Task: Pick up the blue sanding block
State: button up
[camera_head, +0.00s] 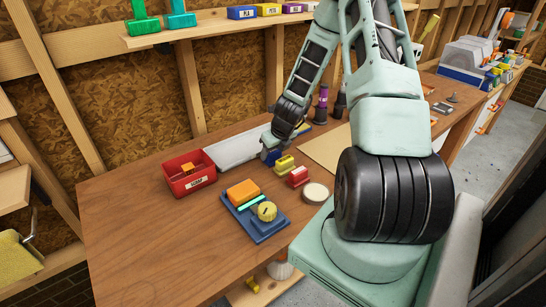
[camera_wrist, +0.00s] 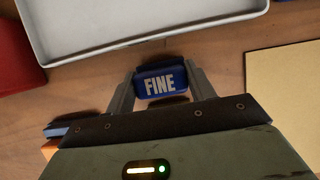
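The blue sanding block (camera_wrist: 160,82), marked FINE, lies between the two fingers of my gripper (camera_wrist: 161,78) in the wrist view. A finger stands at each side of it, and I see no clear gap at either side. In the head view my gripper (camera_head: 273,148) points down at the bench, and only a little of the blue block (camera_head: 269,157) shows under it. The block is at bench level, in line with a yellow block (camera_head: 284,164) and a red block (camera_head: 299,176). Whether it is lifted at all cannot be told.
A red labelled bin (camera_head: 190,183) and a pale grey tray (camera_head: 232,150) lie left of my gripper. A round lid (camera_head: 316,192) and a tan sheet (camera_head: 327,150) lie right.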

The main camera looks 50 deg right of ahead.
jog(key=shift+r, duration=0.15)
notch_tip(320, 180, up, 10)
jog(key=shift+f, duration=0.1)
dwell(0.6)
jog(key=shift+o, duration=0.6)
